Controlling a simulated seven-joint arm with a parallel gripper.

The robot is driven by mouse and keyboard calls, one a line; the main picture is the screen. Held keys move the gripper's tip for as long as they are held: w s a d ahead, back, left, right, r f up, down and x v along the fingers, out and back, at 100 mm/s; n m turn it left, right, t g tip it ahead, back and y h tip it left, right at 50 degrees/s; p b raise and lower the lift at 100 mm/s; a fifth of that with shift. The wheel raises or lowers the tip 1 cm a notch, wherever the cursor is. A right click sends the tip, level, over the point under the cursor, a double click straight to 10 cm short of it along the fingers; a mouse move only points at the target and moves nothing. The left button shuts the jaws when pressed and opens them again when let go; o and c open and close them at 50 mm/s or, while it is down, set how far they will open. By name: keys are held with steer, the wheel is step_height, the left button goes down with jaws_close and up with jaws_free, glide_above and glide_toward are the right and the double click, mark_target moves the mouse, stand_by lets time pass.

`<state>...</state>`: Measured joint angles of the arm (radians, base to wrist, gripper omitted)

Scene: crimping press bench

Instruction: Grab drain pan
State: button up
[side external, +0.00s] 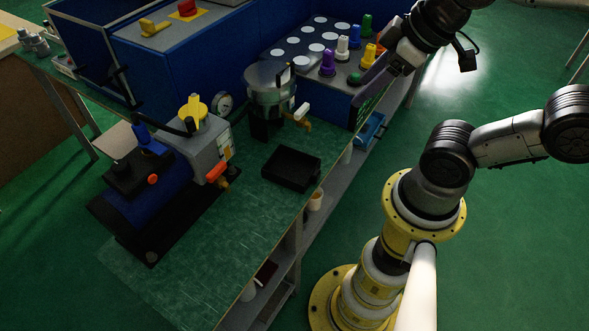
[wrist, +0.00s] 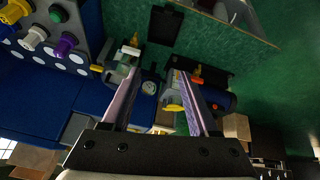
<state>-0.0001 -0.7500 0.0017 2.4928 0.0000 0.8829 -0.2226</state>
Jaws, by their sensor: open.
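The drain pan (side external: 291,168) is a shallow black rectangular tray. It lies on the green bench top near the front edge, below the glass-sided pot. In the wrist view the pan (wrist: 165,25) shows at the top, beyond the fingertips. My gripper (side external: 360,98) is up and to the right of the pan in the side view, near the blue panel with knobs, and apart from the pan. In the wrist view my gripper (wrist: 157,72) has its two long purple-grey fingers spread, with nothing held between them.
The clear pot (side external: 270,85) with an orange-brown tap stands behind the pan. A blue pump (side external: 155,180) with a grey, yellow-topped block sits to the left. The knob panel (side external: 315,45) is at the back right.

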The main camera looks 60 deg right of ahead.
steer(key=w+n, duration=0.4)
steer(key=n, duration=0.3)
steer(key=n+g, duration=0.6)
steer(key=n, duration=0.3)
glide_above(314, 175)
step_height(314, 175, down, 16)
steer(key=r, duration=0.1)
steer(key=f, duration=0.8)
steer(key=shift+a+f, duration=0.25)
steer(key=shift+f, duration=0.1)
steer(key=shift+d+f, duration=0.15)
steer(key=shift+f, duration=1.25)
steer(key=shift+d+f, duration=0.1)
steer(key=shift+f, duration=1.3)
jaws_close()
